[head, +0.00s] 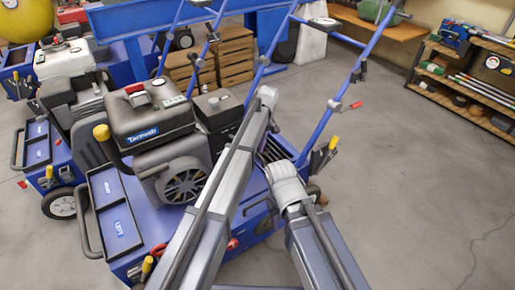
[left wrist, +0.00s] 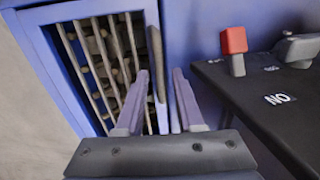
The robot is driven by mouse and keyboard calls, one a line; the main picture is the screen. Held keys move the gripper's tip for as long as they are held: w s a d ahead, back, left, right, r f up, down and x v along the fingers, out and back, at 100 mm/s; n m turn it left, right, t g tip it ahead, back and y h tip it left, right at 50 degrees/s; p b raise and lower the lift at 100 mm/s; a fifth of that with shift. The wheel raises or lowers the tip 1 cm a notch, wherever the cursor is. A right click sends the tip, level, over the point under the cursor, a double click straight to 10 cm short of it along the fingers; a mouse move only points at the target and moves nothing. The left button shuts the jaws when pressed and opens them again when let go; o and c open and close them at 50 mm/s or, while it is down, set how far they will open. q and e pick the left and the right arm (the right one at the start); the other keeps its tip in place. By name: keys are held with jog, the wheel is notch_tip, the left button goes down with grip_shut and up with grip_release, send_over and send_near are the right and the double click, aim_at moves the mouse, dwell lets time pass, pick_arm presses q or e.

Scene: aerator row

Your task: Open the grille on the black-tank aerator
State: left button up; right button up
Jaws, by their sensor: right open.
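The black-tank aerator has a black tank (head: 150,118) with a red cap on a blue body, left of centre in the head view. Its slatted grille (head: 277,147) shows partly between my arms. In the left wrist view, grey bars (left wrist: 88,65) fill a blue frame. A dark upright edge (left wrist: 156,50), apparently the grille's side, stands between the fingers of my left gripper (left wrist: 160,73). These fingers are apart, with gaps; contact is unclear. My left arm hides part of the aerator. My right gripper is open near the aerator's right end; its fingers are hard to make out.
A black panel with a red switch (left wrist: 233,42) lies right of the grille. Blue handlebars (head: 335,105) rise behind the aerator. Another aerator with a white tank (head: 62,62) stands at left. Wooden crates (head: 232,58) stand behind. The floor at right is clear.

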pick_arm(q)
grip_shut()
dwell(1.2)
